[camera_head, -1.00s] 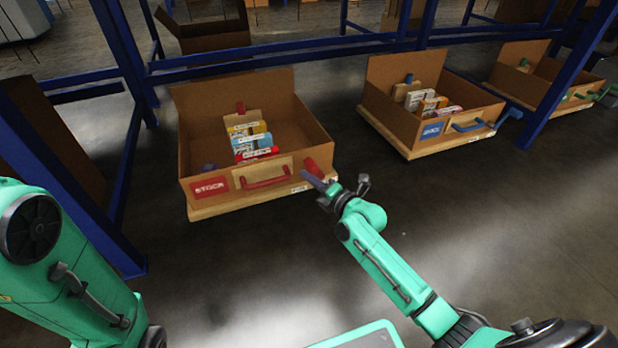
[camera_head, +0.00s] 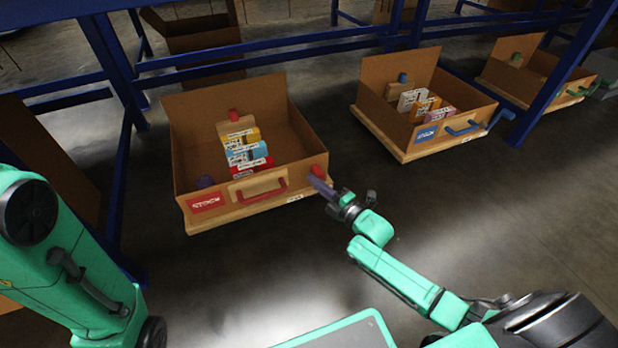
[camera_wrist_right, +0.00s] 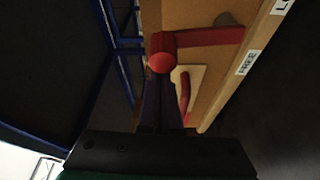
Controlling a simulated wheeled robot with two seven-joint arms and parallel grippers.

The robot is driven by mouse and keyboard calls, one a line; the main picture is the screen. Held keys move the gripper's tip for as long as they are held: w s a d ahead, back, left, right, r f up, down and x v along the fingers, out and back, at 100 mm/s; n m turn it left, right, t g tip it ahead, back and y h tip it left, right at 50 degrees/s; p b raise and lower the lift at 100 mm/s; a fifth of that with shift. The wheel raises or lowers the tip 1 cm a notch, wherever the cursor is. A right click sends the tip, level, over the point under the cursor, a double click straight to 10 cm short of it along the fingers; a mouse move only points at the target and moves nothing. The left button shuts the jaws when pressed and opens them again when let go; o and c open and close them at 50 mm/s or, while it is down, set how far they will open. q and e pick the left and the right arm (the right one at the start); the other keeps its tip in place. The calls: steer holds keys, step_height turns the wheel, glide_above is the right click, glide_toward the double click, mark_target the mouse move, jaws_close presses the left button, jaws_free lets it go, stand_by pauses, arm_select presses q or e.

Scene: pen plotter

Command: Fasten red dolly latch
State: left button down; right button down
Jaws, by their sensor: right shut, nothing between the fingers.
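The red-labelled cardboard dolly (camera_head: 240,211) stands at left centre in the head view, with a red front handle (camera_head: 262,192). A red latch (camera_head: 318,172) sits at its front right corner. In the right wrist view the latch shows as a red lever (camera_wrist_right: 208,37) with a round red end near the fingers. My right gripper (camera_head: 314,182) is shut and empty, its dark fingertips right at the latch; the wrist view shows them (camera_wrist_right: 158,90) just below the round end. I cannot tell whether they touch it. My left gripper is out of view.
A "FREE" label (camera_wrist_right: 247,61) is on the dolly's edge. Blue-handled (camera_head: 400,155) and green-handled (camera_head: 530,98) dollies stand to the right. Blue rack posts (camera_head: 552,75) and beams rise around them. The floor in front is open.

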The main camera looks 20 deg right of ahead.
mark_target(323, 176)
steer(key=d+m+t, duration=0.1)
steer(key=d+m, duration=0.2)
steer(key=shift+w+r+m+b, duration=0.1)
steer(key=shift+m+b, duration=0.25)
steer(key=shift+m, duration=0.05)
steer(key=shift+w+d+m+t+h+b, duration=0.1)
steer(key=shift+d+m+t+h+b, duration=0.3)
steer(key=shift+d+m, duration=0.95)
steer(key=shift+d, duration=0.2)
